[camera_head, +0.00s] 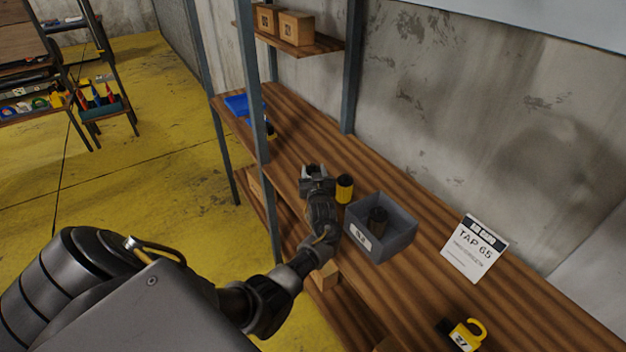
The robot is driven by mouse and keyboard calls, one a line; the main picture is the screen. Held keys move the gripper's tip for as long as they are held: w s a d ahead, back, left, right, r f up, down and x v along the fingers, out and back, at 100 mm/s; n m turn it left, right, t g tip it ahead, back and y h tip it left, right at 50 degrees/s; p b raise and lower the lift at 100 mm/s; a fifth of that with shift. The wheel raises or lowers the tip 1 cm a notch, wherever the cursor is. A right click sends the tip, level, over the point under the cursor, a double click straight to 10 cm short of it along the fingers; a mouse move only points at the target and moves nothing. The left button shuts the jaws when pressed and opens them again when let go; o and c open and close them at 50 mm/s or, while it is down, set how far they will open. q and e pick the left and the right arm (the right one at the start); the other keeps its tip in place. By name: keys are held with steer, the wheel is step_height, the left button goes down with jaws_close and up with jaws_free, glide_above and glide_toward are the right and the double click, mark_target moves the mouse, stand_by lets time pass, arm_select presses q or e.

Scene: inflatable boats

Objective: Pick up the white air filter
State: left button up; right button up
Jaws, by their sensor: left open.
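I cannot make out a white air filter for certain. My left gripper (315,172) is over the wooden shelf board, open, with its fingers pointing away from me. A small pale patch shows at its fingers, too small to tell whether it is a thing or part of the gripper. A yellow and black cylinder (344,188) stands on the board just right of the gripper, apart from its fingertips. My left wrist and forearm hide part of the board. My right gripper is not in view.
A blue bin (238,104) is at the far end. A metal post (262,140) rises left of the gripper.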

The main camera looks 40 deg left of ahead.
arm_select(q)
steer(key=shift+f, duration=0.1)
jaws_close()
steer(key=shift+r, duration=0.2)
steer(key=shift+r+b, duration=0.2)
steer(key=shift+b, duration=0.1)
step_height(320, 180, up, 2)
steer(key=shift+r+b, duration=0.2)
steer(key=shift+b, duration=0.5)
steer(key=s+d+r+b, duration=0.2)
steer(key=s+d+r, duration=0.6)
steer(key=s+r, duration=0.2)
steer(key=shift+s, duration=0.65)
